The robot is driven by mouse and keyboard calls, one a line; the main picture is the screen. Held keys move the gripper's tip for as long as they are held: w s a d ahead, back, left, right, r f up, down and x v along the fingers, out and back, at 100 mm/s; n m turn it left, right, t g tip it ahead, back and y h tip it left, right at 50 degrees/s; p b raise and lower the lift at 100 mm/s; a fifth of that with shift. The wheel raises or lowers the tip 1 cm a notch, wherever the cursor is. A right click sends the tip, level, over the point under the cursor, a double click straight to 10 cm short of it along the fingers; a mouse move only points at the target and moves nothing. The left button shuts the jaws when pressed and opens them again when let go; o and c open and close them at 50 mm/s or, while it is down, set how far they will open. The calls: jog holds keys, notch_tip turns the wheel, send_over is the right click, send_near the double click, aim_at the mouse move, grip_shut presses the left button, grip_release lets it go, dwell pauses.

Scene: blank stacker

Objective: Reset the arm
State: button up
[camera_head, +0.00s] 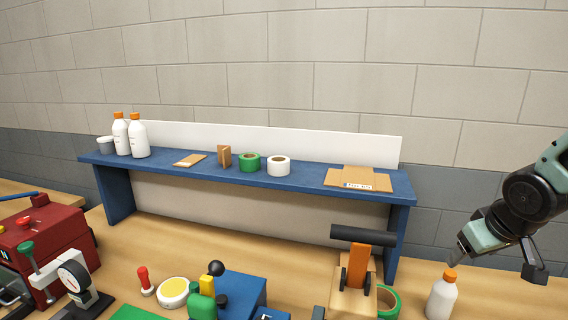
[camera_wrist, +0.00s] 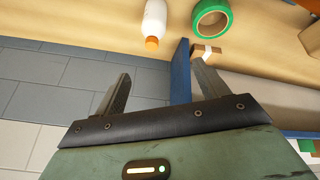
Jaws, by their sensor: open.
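My gripper (camera_wrist: 158,92) is open in the wrist view, with nothing between its two fingers. In the head view my arm comes in from the right edge, and its end (camera_head: 462,250) hangs above and close behind a white bottle with an orange cap (camera_head: 441,298). That bottle stands on the wooden table at the lower right. It also shows in the wrist view (camera_wrist: 154,20), beyond the fingertips and apart from them.
A blue shelf (camera_head: 300,188) spans the table's back and holds white bottles (camera_head: 139,138), tape rolls (camera_head: 278,166) and flat cardboard (camera_head: 360,180). A green tape roll (camera_head: 389,302) lies by a wooden device with an orange lever (camera_head: 358,262). A red machine (camera_head: 45,245) stands left.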

jog(key=s+a+f+n+g+y+b, duration=0.1)
jog(key=s+a+n+g, duration=0.4)
jog(key=s+a, duration=1.7)
jog(key=shift+a+f+n+y+b, duration=0.3)
jog(key=shift+a+f+n+b, duration=0.15)
jog(key=shift+f+b, duration=0.3)
jog(key=shift+s+r, duration=0.1)
